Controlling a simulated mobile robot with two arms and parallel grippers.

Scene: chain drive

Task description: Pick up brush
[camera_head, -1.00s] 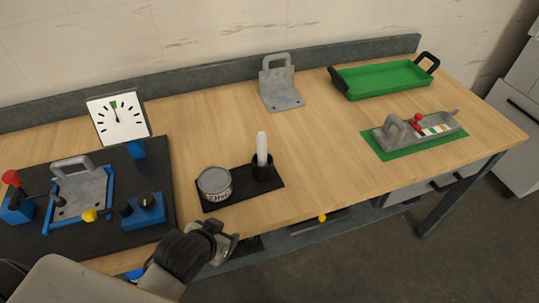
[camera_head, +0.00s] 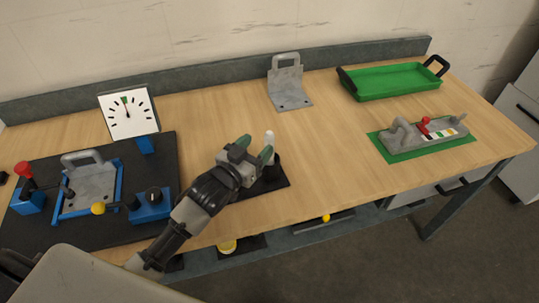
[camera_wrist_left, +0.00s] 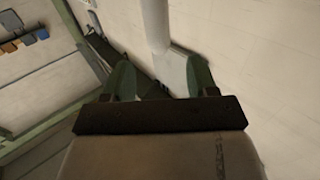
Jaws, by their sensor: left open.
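The brush stands upright in a black cup on a dark mat (camera_head: 275,184); its white handle (camera_head: 269,138) shows in the head view. My left gripper (camera_head: 255,147), with green fingers, is open and empty just to the left of the handle. One finger overlaps the handle's lower part in the picture; I cannot tell if they touch. The left wrist view shows the open fingers (camera_wrist_left: 158,80) with a pale upright shape beyond them; I cannot tell if it is the brush. My right gripper is not in view.
A blue fixture with a grey bracket (camera_head: 92,182) and a dial (camera_head: 128,116) stand at the left. A steel bracket (camera_head: 288,88) stands behind. A green tray (camera_head: 395,80) and a fixture on a green mat (camera_head: 425,135) are at the right.

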